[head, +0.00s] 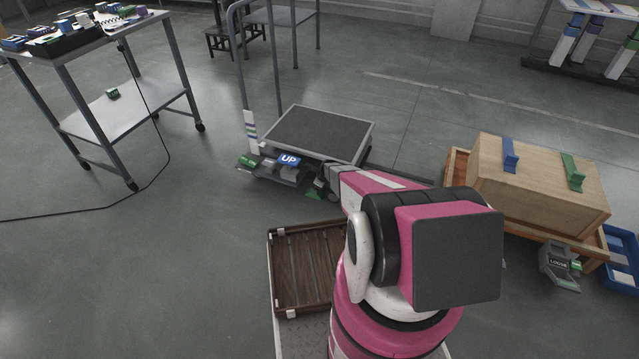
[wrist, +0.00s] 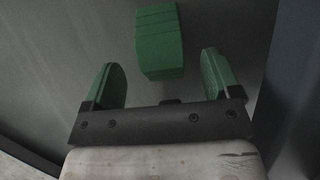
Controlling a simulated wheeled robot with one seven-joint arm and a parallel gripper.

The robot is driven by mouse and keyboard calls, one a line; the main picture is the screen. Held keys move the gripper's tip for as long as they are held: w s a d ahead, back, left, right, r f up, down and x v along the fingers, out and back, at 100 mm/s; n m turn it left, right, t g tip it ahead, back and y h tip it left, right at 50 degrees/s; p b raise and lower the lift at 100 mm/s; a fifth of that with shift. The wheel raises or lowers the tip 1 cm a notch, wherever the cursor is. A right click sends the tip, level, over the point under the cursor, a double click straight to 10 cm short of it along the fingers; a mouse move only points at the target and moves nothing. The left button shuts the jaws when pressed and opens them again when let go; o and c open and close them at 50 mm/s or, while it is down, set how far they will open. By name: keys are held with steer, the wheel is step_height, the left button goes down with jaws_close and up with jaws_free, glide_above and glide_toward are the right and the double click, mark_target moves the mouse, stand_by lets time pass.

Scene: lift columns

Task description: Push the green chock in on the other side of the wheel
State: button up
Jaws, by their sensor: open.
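The green chock (wrist: 160,42) is a ridged green block on the grey floor in the wrist view. It lies ahead of my gripper (wrist: 163,78), roughly centred between the tips. The two green-faced fingers are apart with nothing between them, so my gripper is open. In the head view my gripper (head: 322,186) is low at the near right corner of the lift cart (head: 318,135), partly hidden by my arm. A small green patch shows there, but I cannot tell whether it is chock or finger. I cannot make out the chocked wheel clearly.
The cart's front has pedals, one marked UP (head: 288,160). A dark upright surface (wrist: 295,80) stands close at right in the wrist view. A wooden box (head: 535,185) sits at right, near a grey LOOSE pedal (head: 558,264). A metal table (head: 125,105) stands left; the left floor is mostly clear.

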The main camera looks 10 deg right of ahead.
steer(key=shift+x, duration=1.75)
steer(key=shift+c, duration=0.3)
steer(key=c, duration=1.1)
steer(key=shift+d+r, duration=0.1)
